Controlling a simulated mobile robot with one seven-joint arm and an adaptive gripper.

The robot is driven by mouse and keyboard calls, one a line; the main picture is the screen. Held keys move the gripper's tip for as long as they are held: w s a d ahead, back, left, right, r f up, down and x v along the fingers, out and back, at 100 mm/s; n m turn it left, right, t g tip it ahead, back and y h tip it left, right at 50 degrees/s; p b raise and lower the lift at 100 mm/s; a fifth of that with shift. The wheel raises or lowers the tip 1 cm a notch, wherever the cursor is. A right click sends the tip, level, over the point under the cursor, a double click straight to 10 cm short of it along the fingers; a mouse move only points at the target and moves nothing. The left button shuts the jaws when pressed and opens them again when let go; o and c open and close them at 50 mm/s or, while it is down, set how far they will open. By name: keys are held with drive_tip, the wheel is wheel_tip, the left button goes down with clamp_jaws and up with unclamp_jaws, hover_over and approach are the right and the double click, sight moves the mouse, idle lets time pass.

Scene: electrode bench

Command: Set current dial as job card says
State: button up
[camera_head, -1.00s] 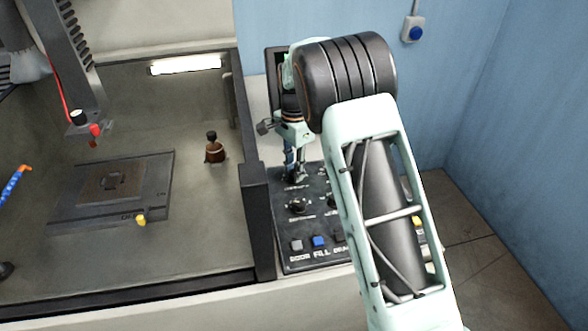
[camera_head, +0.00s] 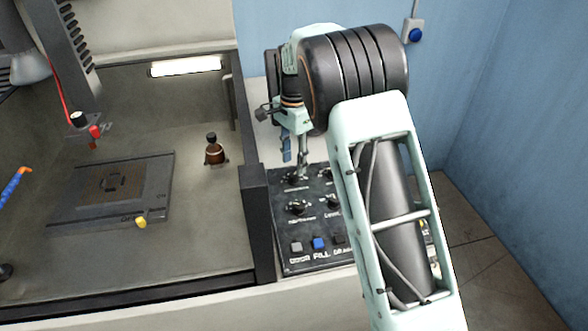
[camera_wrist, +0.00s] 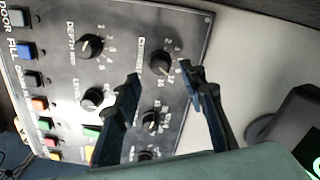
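The current dial (camera_wrist: 161,63) is a round black knob on the dark control panel (camera_wrist: 120,25), with white marks and numbers around it. In the wrist view my gripper (camera_wrist: 161,72) has its two dark fingers spread, with the tips on either side of the knob in the picture. No contact shows. In the head view my gripper (camera_head: 295,166) hangs over the panel's back part, just above the dial (camera_head: 296,180). The dial's exact setting is too small to read. I cannot make out a job card in either view.
The depth dial (camera_wrist: 90,46), level dial (camera_wrist: 95,97) and further knobs (camera_wrist: 152,122) sit close by. Coloured buttons, including a blue one (camera_head: 319,242), line the panel edge. A machine tank (camera_head: 215,245) stands left; a blue wall is behind.

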sight(294, 174)
wheel_tip(294, 174, up, 8)
drive_tip(key=shift+f, duration=0.15)
idle(0.3)
